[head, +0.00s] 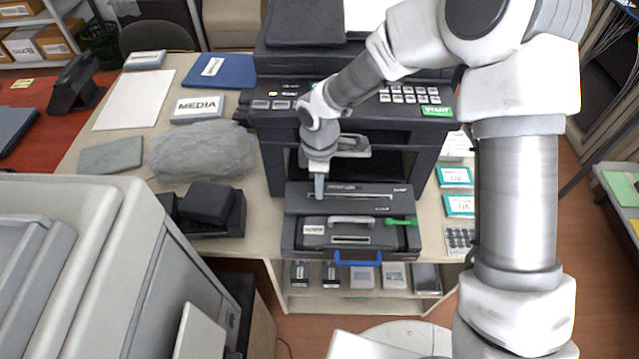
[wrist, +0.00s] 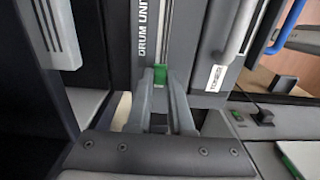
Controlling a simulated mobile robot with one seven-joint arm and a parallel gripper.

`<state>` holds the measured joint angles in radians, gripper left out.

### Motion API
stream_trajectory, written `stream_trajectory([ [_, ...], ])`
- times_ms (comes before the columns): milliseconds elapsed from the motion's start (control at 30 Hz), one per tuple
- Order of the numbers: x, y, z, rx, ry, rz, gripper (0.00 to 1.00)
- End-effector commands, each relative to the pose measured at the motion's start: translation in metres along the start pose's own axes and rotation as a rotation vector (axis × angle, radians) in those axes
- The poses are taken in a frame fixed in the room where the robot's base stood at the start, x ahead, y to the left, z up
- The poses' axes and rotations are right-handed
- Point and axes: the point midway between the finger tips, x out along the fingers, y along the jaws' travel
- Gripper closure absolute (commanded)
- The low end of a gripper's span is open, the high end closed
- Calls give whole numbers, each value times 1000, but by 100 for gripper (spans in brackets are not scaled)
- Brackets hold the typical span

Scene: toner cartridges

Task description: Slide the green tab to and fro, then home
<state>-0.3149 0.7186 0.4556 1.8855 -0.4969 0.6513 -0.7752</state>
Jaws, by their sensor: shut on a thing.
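The green tab (wrist: 160,74) sits at the near end of the long slot in the dark grey drum unit (wrist: 145,60) in the wrist view. My gripper (wrist: 160,84) is shut on it, a finger on each side. In the head view my gripper (head: 319,196) points down onto the left end of the drum unit (head: 360,207). Its slot (head: 365,196) runs to the right from there. The tab is hidden behind the fingers in this view.
In front of the drum unit lies the toner cartridge (head: 310,242) with a grey handle, a green lever (head: 398,222) and a blue handle (head: 358,262) below. The black printer (head: 278,150) stands open behind. Left are a plastic bag (head: 200,150) and black parts (head: 208,205).

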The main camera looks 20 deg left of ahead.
Motion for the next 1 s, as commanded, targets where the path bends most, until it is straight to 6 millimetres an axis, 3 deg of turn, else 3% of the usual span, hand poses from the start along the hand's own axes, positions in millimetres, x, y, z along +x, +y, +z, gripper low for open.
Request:
stream_trajectory([
  [800, -1, 0, 0, 0, 0, 1, 100],
  [1000, -2, 0, 14, 2, -1, 1, 100],
])
